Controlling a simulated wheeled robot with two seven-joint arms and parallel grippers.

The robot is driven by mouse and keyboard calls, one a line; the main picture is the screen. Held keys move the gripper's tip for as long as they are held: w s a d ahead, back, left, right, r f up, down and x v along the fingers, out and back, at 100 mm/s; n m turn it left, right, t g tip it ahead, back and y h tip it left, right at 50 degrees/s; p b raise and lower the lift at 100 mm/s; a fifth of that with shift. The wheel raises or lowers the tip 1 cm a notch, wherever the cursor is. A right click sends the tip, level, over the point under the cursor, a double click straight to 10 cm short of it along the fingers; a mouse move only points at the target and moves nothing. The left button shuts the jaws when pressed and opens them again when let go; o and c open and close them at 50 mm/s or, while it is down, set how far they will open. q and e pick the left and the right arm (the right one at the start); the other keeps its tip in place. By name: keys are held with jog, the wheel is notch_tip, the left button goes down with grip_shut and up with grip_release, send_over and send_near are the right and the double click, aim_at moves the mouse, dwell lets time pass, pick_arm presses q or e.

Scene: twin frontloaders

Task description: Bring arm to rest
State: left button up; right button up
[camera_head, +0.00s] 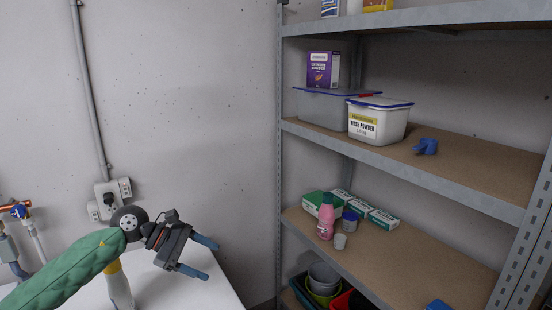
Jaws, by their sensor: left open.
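My left arm, in a green sleeve, comes in from the lower left in the head view. Its left gripper (202,258) is open, with two blue fingertips spread apart and nothing between them. It is in front of the white surface (222,290) at the lower left, to the left of the shelf unit. My right gripper is not in view.
A metal shelf unit (281,180) stands at the right. A pink bottle (326,217) stands lower.

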pick_arm(q)
jog(key=s+d+r+n+t+h, duration=0.3)
jog(key=d+r+n+t+h, duration=0.15)
jog(key=d+n+h, duration=0.45)
jog(key=s+a+f+m+t+y, duration=0.2)
jog(key=a+f+m+t+y, duration=0.35)
jog(key=f+m+y, duration=0.8)
jog(key=s+a+f+m+t+y, duration=0.3)
jog(key=a+f+m+t+y, duration=0.3)
jog(key=m, duration=1.4)
jog(key=s+f+n+g, duration=0.4)
jog(key=s+f+g, duration=0.35)
jog(key=s, duration=0.45)
jog(key=s+f+n+g, duration=0.4)
jog(key=s+f+g, duration=0.2)
jog(key=s+f, duration=0.45)
jog(key=s+d+f+g, duration=0.1)
jog(key=s+f, duration=0.2)
jog(key=f, duration=1.5)
jog(key=s+d+f+g, duration=0.1)
jog(key=s+f, duration=0.3)
jog(key=f, duration=1.5)
jog(key=shift+d, duration=0.5)
